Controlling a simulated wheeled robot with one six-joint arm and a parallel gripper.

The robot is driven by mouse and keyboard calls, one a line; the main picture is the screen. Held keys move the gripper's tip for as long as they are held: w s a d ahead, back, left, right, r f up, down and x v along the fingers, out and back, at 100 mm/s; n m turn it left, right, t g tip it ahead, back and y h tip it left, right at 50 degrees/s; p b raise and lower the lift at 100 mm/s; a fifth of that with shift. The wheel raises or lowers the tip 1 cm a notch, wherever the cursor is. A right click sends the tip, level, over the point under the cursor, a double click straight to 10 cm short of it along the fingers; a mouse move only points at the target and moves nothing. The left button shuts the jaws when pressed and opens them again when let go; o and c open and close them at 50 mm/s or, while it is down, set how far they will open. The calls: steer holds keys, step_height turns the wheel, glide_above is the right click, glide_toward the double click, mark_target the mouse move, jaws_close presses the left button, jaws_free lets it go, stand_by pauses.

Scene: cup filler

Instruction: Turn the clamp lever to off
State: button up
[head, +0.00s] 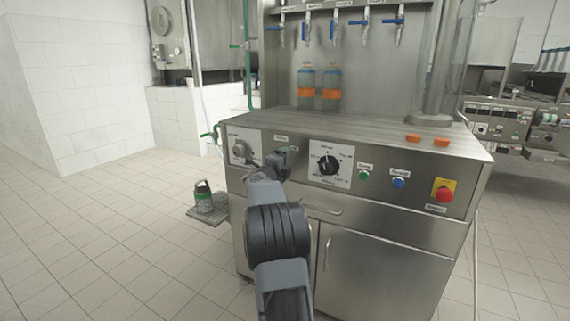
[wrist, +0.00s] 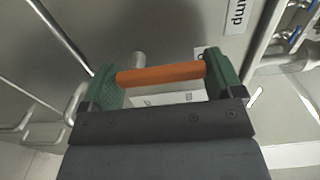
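The lever's orange handle (wrist: 160,75) lies crosswise between the fingers of my gripper (wrist: 162,82) in the wrist view. A silver stem (wrist: 137,60) shows behind its left end. The green-padded fingers stand wide apart, one near each end of the handle. I cannot tell whether either pad touches it. In the head view my gripper (head: 275,163) is at the front panel (head: 300,178) of the steel machine, right of a round silver fitting on a white plate (head: 239,148). My arm hides the lever there, so its setting is unclear.
Right of my gripper are a black dial (head: 328,164), a green button (head: 364,176), a blue button (head: 398,182) and a red stop button (head: 444,195). Two bottles (head: 306,84) and orange blocks (head: 441,142) sit on the machine top. The tiled floor at left is mostly clear.

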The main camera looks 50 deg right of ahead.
steer(key=shift+o, duration=1.1)
steer(key=p+v, duration=0.2)
steer(key=v, duration=1.1)
steer(key=shift+a, duration=0.4)
